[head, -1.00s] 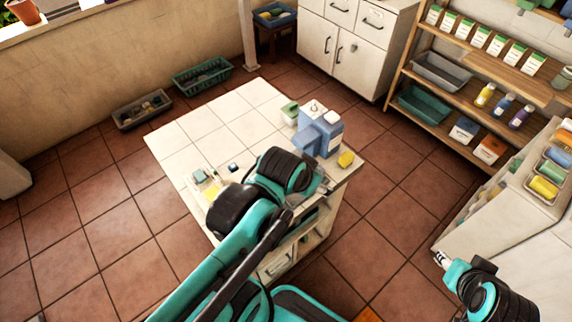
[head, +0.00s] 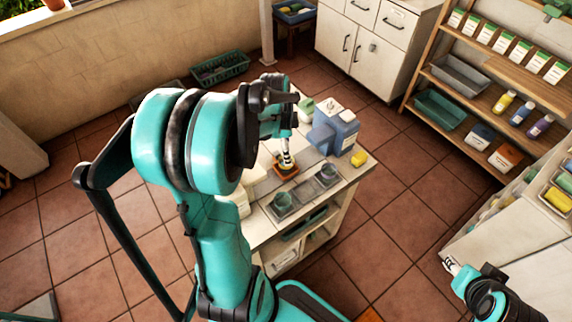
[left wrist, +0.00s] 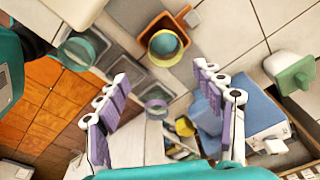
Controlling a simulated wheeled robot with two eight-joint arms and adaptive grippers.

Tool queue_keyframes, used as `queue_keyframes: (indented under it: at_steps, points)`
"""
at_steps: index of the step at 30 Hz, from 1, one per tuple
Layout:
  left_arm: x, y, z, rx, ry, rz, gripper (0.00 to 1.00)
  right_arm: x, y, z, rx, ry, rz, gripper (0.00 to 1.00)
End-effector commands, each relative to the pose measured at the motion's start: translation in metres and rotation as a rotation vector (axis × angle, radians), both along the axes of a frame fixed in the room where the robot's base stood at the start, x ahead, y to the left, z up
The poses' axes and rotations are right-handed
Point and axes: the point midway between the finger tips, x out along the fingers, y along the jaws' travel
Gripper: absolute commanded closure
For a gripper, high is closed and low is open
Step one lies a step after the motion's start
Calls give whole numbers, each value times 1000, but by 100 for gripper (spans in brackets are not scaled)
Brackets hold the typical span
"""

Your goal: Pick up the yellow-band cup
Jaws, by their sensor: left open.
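The yellow-band cup (left wrist: 164,44) stands on an orange square tray (left wrist: 150,26) in the left wrist view. It has a yellow rim band and a bluish inside. In the head view the tray (head: 286,171) shows on the counter, and my gripper hides most of the cup. My left gripper (left wrist: 160,73) is open and empty, pointing down over the counter. The cup appears just beyond its fingertips, between the finger lines; I cannot tell the gap. My right gripper (head: 449,263) is far off at the lower right, too small to read.
Two other cups stand on grey mats, one teal (head: 282,202) at the front and one greyer (head: 327,174) to its right. A blue dispenser (head: 334,128) and a yellow sponge (head: 359,158) are at the counter's right edge. A green-lidded container (left wrist: 292,72) stands nearby.

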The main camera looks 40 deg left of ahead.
Motion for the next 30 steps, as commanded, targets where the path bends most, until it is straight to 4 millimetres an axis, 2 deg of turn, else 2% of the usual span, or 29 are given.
queue_keyframes:
  at_steps: [4,14,22,30]
  points:
    - [0,12,-13,-14,18,-49,32,0,0,-1,0,0,0,60]
    - [4,11,-47,-15,21,-56,32,0,0,-15,0,0,0,60]
    - [10,11,-86,-14,20,-56,32,0,0,-35,0,0,0,60]
    - [10,10,-89,-14,20,-55,32,0,0,-34,0,0,0,60]
